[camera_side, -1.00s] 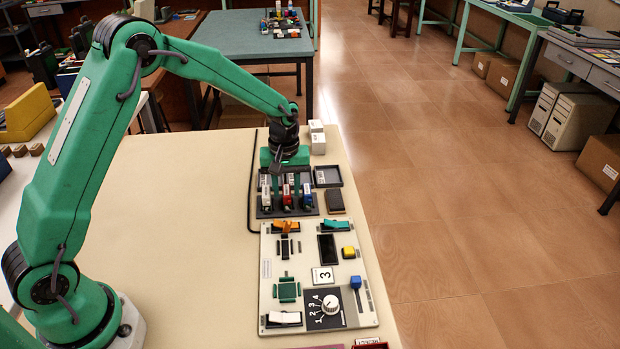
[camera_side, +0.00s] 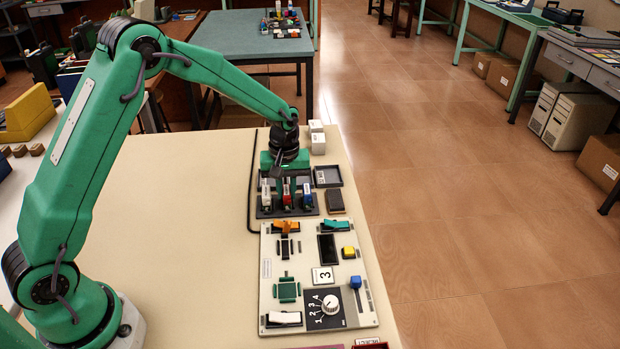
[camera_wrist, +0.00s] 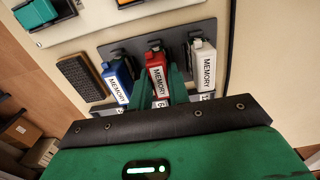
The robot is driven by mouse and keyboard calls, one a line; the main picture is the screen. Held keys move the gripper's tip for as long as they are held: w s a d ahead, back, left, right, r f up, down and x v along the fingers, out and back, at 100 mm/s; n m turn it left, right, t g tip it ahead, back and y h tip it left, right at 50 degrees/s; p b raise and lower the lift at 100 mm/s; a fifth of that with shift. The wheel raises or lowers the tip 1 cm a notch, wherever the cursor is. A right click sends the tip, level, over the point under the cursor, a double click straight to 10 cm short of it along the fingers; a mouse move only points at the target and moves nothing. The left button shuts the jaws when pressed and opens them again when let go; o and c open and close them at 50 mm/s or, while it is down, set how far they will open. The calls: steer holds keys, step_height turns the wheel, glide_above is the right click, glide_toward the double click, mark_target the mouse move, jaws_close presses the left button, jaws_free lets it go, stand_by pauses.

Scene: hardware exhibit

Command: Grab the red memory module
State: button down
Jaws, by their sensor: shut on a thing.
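The red memory module (camera_side: 287,196) stands in the middle of a dark rack (camera_side: 265,212), between a white module (camera_side: 266,196) on its left and a blue module (camera_side: 307,196) on its right. My gripper (camera_side: 285,178) is over the rack. In the wrist view the red module (camera_wrist: 157,76) shows between my green fingers (camera_wrist: 161,88), which are shut on it from both sides. Its label reads MEMORY. The blue module (camera_wrist: 117,84) and white module (camera_wrist: 203,68) stand apart on either side. The red module's lower end is hidden in the wrist view.
A control panel (camera_side: 266,300) with switches, a dial and a blue lever lies in front of the rack. A dark empty tray (camera_side: 327,177), a dark block (camera_side: 335,201) and white cubes (camera_side: 317,142) are beside and behind. The left tabletop (camera_side: 190,220) is clear.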

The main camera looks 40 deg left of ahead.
mark_target(286, 189)
steer(key=shift+r, duration=0.1)
steer(key=shift+r, duration=3.2)
steer(key=c, duration=1.8)
jaws_free()
steer(key=shift+c, duration=0.2)
steer(key=c, duration=0.3)
